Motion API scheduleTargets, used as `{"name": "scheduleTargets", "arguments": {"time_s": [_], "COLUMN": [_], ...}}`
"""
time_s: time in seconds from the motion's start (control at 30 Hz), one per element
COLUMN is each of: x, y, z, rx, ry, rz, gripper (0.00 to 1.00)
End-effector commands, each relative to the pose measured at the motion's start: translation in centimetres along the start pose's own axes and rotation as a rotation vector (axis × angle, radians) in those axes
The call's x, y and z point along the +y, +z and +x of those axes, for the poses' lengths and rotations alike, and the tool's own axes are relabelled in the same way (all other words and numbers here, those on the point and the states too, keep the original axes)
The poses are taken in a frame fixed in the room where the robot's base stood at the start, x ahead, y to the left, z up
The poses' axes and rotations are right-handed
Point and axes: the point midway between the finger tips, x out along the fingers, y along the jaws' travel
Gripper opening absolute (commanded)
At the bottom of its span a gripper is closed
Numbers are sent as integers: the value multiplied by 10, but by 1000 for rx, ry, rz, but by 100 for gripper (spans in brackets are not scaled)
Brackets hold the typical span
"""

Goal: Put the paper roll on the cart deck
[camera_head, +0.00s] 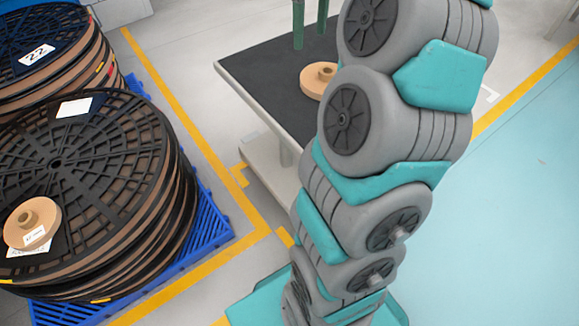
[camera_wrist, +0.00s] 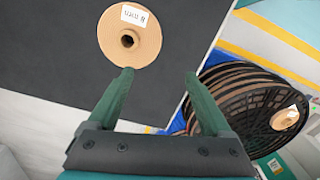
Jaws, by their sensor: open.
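A tan paper roll (camera_head: 316,79) with a raised core lies flat on the dark cart deck (camera_head: 258,72); my arm hides its right side in the head view. In the wrist view this roll (camera_wrist: 148,48) shows a white label and a dark core hole, on the deck (camera_wrist: 50,60). My gripper (camera_head: 310,40) is open above the deck, behind the roll. In the wrist view the fingers (camera_wrist: 158,74) are apart with nothing between them, and the left fingertip appears just below the roll. A second tan roll (camera_head: 32,218) lies on the front reel stack.
The front stack of large black reels (camera_head: 110,150) stands on a blue pallet (camera_head: 210,225) at the left, with another reel stack (camera_head: 45,45) behind it. Yellow floor lines (camera_head: 180,105) run between the pallet and the cart. Much of the visible deck is bare.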

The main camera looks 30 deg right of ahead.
Motion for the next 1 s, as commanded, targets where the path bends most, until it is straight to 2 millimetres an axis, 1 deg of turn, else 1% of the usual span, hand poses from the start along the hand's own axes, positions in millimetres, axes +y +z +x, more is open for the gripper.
{"name": "scheduleTargets", "arguments": {"time_s": [0.03, 0.07, 0.1, 0.17, 0.2, 0.27, 0.3, 0.37, 0.4, 0.47, 0.5, 0.63, 0.7, 0.8, 0.9, 1.0], "x": [-24, -38, -58, -86, -104, -132, -150, -174, -189, -211, -224, -258, -270, -282, -289, -291], "y": [0, 0, 2, 7, 11, 21, 30, 43, 54, 71, 84, 126, 145, 167, 180, 184], "z": [2, 3, 6, 13, 16, 26, 32, 44, 51, 64, 73, 103, 117, 133, 143, 146], "rx": [-3, -4, -9, -18, -18, -32, -41, -53, -61, -77, -87, -117, -132, -147, -156, -156], "ry": [0, -1, -2, -6, -6, -9, -11, -12, -13, -16, -15, -17, -19, -19, -20, -20], "rz": [-18, -22, -27, -29, -27, -19, -11, 8, 24, 54, 77, 165, 211, 268, 304, 318], "gripper": [83, 83, 83, 83, 83, 83, 83, 83, 83, 83, 83, 83, 83, 83, 83, 83]}}
